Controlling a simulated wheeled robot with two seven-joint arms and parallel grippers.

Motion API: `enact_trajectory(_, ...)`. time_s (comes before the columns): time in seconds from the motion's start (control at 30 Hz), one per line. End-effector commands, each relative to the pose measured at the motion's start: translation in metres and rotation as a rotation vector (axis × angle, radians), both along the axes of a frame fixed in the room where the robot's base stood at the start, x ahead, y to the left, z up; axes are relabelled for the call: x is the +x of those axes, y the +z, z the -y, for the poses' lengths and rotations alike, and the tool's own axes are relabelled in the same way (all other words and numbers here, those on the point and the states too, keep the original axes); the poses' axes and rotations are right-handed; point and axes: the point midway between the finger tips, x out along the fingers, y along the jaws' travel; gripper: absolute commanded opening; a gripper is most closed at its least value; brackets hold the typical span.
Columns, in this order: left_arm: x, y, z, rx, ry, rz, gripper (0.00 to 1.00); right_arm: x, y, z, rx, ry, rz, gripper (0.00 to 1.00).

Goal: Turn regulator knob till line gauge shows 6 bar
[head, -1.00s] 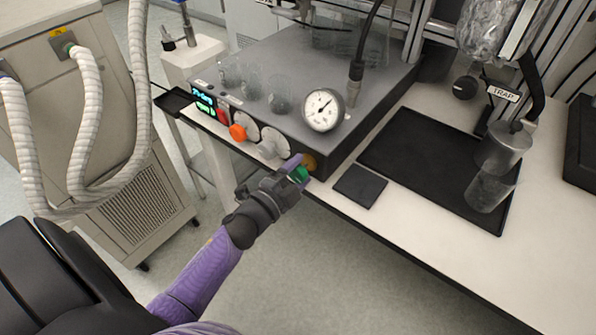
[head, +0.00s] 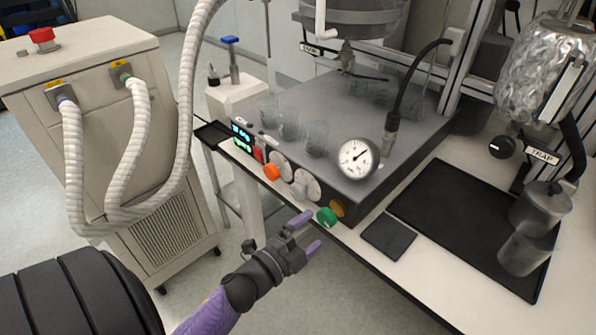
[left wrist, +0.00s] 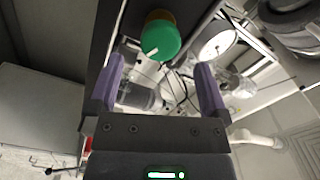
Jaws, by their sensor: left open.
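A green knob (head: 326,216) with a brass-coloured collar sits on the front face of the grey reactor base, at its right end. A round white gauge (head: 358,159) stands above it; its dark needle slants to the upper right, and the scale is too small to read. My left gripper (head: 308,232) is open and empty, just in front of the knob and apart from it. In the left wrist view the green knob (left wrist: 160,40) with a white mark lies ahead, between the lines of my purple fingers (left wrist: 159,82). My right gripper is not in view.
An orange knob (head: 271,172), pale round dials and a small lit display (head: 242,138) share the front face. A black pad (head: 389,236) and black tray (head: 455,225) lie to the right. A hosed cabinet (head: 150,180) stands left.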

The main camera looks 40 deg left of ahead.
Motion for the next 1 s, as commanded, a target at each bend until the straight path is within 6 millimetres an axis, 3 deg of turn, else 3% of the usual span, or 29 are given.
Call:
enact_trajectory(0.1, -0.026, 0.000, -0.002, -0.002, 0.001, -0.004, 0.99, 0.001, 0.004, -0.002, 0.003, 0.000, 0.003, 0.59)
enact_trajectory(0.23, -0.041, 0.000, -0.003, -0.001, 0.001, -0.001, 0.99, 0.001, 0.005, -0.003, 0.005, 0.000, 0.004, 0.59)
enact_trajectory(0.73, -0.045, -0.007, -0.003, -0.020, 0.007, -0.019, 0.99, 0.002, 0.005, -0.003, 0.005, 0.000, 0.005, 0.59)
enact_trajectory(0.77, -0.046, -0.015, -0.003, -0.047, 0.018, -0.045, 0.99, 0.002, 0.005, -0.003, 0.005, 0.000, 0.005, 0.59)
enact_trajectory(0.87, -0.060, -0.080, 0.003, -0.230, 0.102, -0.247, 0.99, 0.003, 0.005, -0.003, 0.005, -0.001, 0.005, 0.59)
enact_trajectory(0.9, -0.075, -0.118, 0.009, -0.327, 0.155, -0.370, 0.99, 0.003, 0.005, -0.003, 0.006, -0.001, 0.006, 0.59)
enact_trajectory(0.97, -0.106, -0.173, 0.022, -0.463, 0.248, -0.571, 0.99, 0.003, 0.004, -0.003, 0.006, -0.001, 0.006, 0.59)
enact_trajectory(1.0, -0.132, -0.206, 0.031, -0.536, 0.315, -0.706, 0.99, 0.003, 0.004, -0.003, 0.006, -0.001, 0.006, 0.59)
